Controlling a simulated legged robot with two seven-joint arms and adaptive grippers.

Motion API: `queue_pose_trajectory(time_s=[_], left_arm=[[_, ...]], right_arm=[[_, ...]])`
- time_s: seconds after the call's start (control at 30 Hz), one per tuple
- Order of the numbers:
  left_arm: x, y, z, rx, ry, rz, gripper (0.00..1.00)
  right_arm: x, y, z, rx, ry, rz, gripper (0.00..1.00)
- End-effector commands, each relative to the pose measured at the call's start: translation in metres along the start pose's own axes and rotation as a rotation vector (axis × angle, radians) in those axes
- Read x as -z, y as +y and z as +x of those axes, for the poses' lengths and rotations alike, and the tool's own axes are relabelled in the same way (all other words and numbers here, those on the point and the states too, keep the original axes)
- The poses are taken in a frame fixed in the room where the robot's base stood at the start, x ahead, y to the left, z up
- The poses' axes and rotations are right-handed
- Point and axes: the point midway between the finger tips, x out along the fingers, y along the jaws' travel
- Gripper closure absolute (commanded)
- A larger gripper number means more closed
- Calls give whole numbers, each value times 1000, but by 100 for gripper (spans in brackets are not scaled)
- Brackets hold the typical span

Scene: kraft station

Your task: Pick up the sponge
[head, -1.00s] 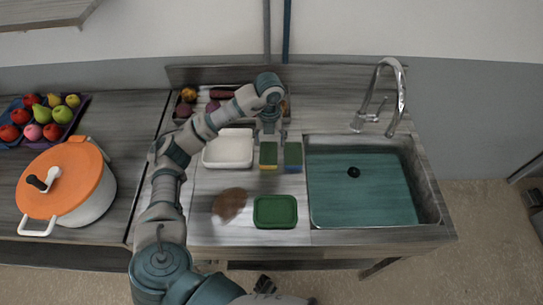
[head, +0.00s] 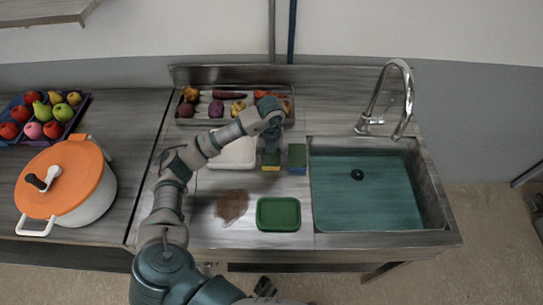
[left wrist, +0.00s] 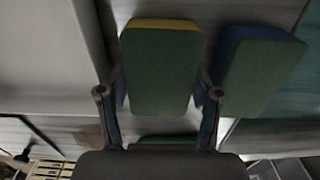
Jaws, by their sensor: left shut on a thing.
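A green sponge with a yellow layer (head: 271,167) is between the white tray and a second sponge. My left gripper (head: 271,151) is over its far end, pointing down. In the left wrist view the sponge (left wrist: 160,68) lies between the two fingers of the gripper (left wrist: 160,92), which is shut on it. Whether it is clear of the counter cannot be told. The second sponge, green and blue (head: 297,157), stands just right of it and also shows in the left wrist view (left wrist: 258,75). My right gripper is not in view.
A white tray (head: 233,155) is left of the sponges, partly behind my arm. A green lid-like box (head: 278,214) and a brown patch (head: 232,205) are nearer. The sink (head: 365,190) is right. A vegetable tray (head: 290,121) is behind; an orange-lidded pot (head: 75,180) is left.

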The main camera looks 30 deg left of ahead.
Motion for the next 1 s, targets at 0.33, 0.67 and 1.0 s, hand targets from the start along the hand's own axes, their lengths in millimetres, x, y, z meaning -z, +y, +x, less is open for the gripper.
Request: queue_pose_trajectory(time_s=[0.33, 0.67, 1.0], left_arm=[[1, -1, 0, -4, -1, -1, 49], [-1, 0, -20, 0, -4, -1, 49], [42, 27, -40, -3, -3, 1, 49]], right_arm=[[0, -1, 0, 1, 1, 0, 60], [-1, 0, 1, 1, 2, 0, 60], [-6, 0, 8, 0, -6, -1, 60]])
